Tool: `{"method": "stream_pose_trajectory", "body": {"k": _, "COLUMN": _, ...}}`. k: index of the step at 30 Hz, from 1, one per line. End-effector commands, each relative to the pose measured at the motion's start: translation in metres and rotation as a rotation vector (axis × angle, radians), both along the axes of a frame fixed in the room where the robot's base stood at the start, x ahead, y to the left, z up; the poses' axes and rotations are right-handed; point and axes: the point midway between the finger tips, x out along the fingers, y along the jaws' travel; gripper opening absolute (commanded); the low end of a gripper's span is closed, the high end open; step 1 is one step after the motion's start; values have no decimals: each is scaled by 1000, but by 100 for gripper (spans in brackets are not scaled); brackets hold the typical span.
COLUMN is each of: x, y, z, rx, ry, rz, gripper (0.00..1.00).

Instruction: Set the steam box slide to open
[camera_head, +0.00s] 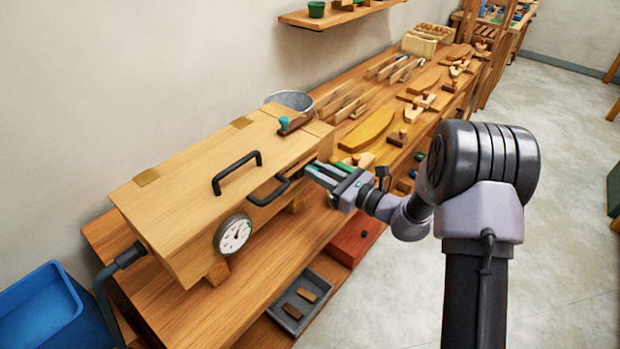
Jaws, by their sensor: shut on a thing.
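The steam box (200,192) is a long wooden box on the bench, with a black handle (237,172) on its lid and a second black handle (268,194) on its front side. A dark reddish strip with a teal knob (284,122) lies on top near the far right end. My gripper (308,170) is at the right part of the box's front, just right of the front handle. Its fingers are shut on a small dark part there, mostly hidden by the fingers. I cannot tell whether that part is the slide or how far it is set.
A round gauge (233,234) sits on the box's near front, and a black hose (118,262) enters its near end. A metal bucket (291,100) stands behind. Wooden pieces and tools cover the bench beyond. A blue bin (40,308) is at lower left. The floor at right is clear.

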Motion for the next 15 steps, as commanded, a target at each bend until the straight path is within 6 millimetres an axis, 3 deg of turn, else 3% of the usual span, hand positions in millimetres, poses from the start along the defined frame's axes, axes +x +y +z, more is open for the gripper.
{"method": "stream_pose_trajectory", "body": {"k": 8, "x": 3, "y": -3, "z": 0, "rx": 1, "ry": -1, "rz": -6, "gripper": 0}}
{"method": "stream_pose_trajectory", "body": {"k": 9, "x": 3, "y": -3, "z": 0, "rx": 1, "ry": -1, "rz": -6, "gripper": 23}}
{"method": "stream_pose_trajectory", "body": {"k": 12, "x": 3, "y": -3, "z": 0, "rx": 1, "ry": -1, "rz": -5, "gripper": 42}}
{"method": "stream_pose_trajectory", "body": {"k": 15, "x": 3, "y": -3, "z": 0, "rx": 1, "ry": -1, "rz": -5, "gripper": 42}}
